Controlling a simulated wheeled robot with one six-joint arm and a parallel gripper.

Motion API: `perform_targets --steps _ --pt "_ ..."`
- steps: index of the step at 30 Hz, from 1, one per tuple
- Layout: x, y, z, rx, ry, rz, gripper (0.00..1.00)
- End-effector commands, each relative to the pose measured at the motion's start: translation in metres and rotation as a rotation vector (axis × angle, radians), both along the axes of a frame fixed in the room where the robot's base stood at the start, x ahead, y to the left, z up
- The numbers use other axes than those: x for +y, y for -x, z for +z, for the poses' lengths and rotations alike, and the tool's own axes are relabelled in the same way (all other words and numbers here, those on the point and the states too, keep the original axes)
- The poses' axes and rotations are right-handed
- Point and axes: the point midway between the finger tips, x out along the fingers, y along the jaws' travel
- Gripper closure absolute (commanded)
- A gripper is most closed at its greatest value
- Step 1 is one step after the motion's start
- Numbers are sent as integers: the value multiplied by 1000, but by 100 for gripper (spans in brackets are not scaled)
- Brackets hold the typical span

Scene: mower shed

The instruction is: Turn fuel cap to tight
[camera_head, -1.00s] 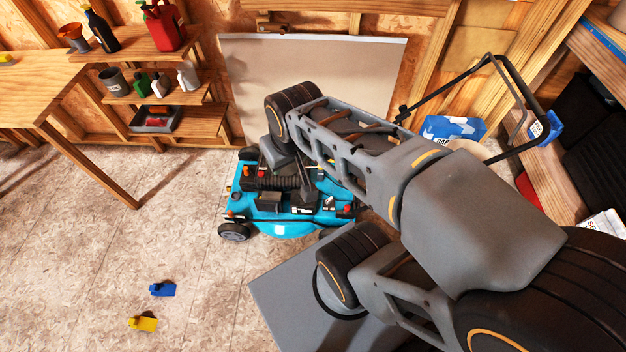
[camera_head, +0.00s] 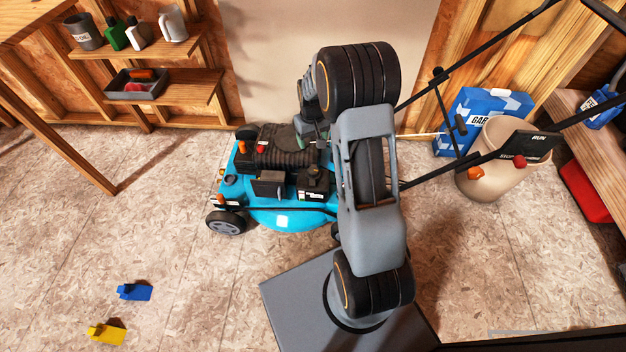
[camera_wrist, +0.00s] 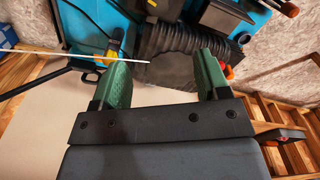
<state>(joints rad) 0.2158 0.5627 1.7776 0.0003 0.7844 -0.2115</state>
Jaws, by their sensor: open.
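The blue mower (camera_head: 282,218) stands on the floor with a black ribbed engine cover (camera_head: 285,150) on top. Small red (camera_head: 261,149) and orange knobs or caps show on it, and a black fitting (camera_head: 314,176) stands at its right. I cannot tell for sure which part is the fuel cap. My gripper, with green fingers (camera_wrist: 158,78), is open and empty over the engine in the wrist view. A dark rounded part (camera_wrist: 172,68) lies beyond the gap between the fingers. A yellow part (camera_wrist: 107,58) is partly behind the left finger. My arm hides the mower's right side in the head view.
The mower's black handle rises to the right, before a beige bucket (camera_head: 490,180) and a blue and white box (camera_head: 478,112). Wooden shelves (camera_head: 180,92) stand at the back left. A blue bottle (camera_head: 134,291) and a yellow bottle (camera_head: 106,333) lie on otherwise clear floor at the left.

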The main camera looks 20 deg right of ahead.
Motion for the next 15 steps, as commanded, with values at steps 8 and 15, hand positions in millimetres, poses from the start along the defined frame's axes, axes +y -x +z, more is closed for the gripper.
perform_targets --steps 8,15 --pt "-7 -6 -53 18 -4 2 31" --pt "-6 -5 -100 20 -4 2 31"
